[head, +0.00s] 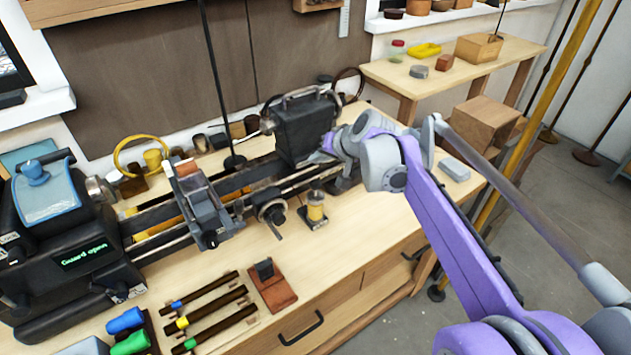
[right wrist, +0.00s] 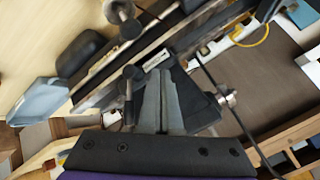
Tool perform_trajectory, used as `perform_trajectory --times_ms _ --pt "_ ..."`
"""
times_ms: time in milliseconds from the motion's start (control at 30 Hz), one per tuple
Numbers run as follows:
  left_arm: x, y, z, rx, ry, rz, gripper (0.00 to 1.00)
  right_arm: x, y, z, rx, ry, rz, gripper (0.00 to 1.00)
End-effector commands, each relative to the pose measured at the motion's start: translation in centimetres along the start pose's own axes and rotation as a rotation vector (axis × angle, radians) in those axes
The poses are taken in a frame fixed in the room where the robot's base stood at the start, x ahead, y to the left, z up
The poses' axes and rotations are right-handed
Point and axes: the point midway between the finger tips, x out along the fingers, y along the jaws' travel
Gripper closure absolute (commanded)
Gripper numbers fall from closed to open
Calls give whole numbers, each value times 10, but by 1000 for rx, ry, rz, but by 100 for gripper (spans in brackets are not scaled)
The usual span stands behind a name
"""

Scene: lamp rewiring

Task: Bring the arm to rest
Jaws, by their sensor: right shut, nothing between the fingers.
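My right arm (head: 440,220), purple and grey, reaches in from the lower right over the bench. My right gripper (head: 326,152) is at the right end of the lathe, beside the dark tailstock (head: 300,128); its fingers are partly hidden in the head view. In the right wrist view the two grey fingers (right wrist: 161,75) are together and empty, in front of the dark tailstock body. I cannot tell whether they touch it. My left gripper does not show.
The lathe headstock (head: 60,235), reading "Guard open", stands at the left. Several tools (head: 210,315) and a red-brown block (head: 272,288) lie at the front. A yellow-topped holder (head: 315,210) stands near the tailstock. A yellow pole (head: 540,110) rises at the right.

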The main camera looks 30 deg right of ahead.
Motion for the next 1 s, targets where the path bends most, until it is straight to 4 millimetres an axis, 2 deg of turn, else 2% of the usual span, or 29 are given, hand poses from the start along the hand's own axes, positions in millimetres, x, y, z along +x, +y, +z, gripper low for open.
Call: perform_trajectory --times_ms 467,567,667,767,800,900,1000 --pt "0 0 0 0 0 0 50 0 0 0 -1 0 0 100" --pt "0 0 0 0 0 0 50 -2 -4 12 -18 -12 4 100" --pt "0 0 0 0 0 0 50 -6 -10 49 -75 -49 22 100" --pt "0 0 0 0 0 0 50 -16 -14 110 -175 -104 54 100" --pt "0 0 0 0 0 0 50 -21 -12 137 -222 -127 71 100" --pt "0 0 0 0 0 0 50 -33 -1 204 -342 -178 113 100" --pt "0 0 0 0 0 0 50 -43 18 260 -452 -215 152 100"
